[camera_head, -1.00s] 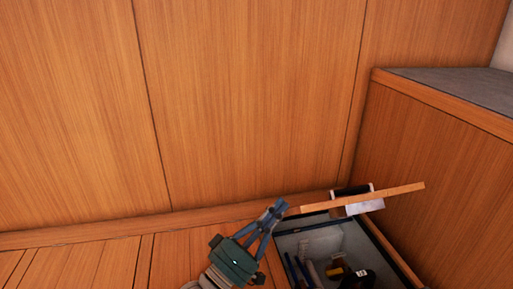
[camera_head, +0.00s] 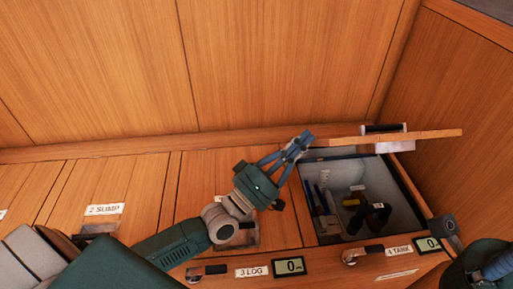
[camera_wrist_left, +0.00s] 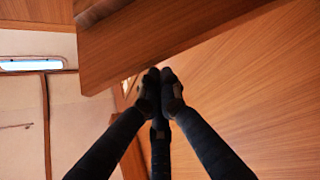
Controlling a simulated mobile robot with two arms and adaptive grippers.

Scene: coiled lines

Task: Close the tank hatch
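The tank hatch lid (camera_head: 430,135) stands raised, seen nearly edge-on, at the back of its open compartment, with a latch and white label on it. The compartment (camera_head: 400,205) is grey inside and holds tools and dark items. The "4 TANK" label (camera_head: 398,251) is on the front ledge. My left gripper (camera_head: 305,138) is beside the lid's left end; I cannot tell if they touch. In the left wrist view its fingertips (camera_wrist_left: 160,78) meet with nothing visible between them, below a wooden panel edge (camera_wrist_left: 150,35), probably the lid. My right gripper (camera_head: 492,266) shows only partly at the lower right.
Closed hatches labelled "3 LOG" (camera_head: 252,272) and "2 SUMP" (camera_head: 104,210) lie to the left, partly under my left arm. Small displays (camera_head: 288,266) sit on the front ledge. Wooden walls stand behind and at the right, close to the lid.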

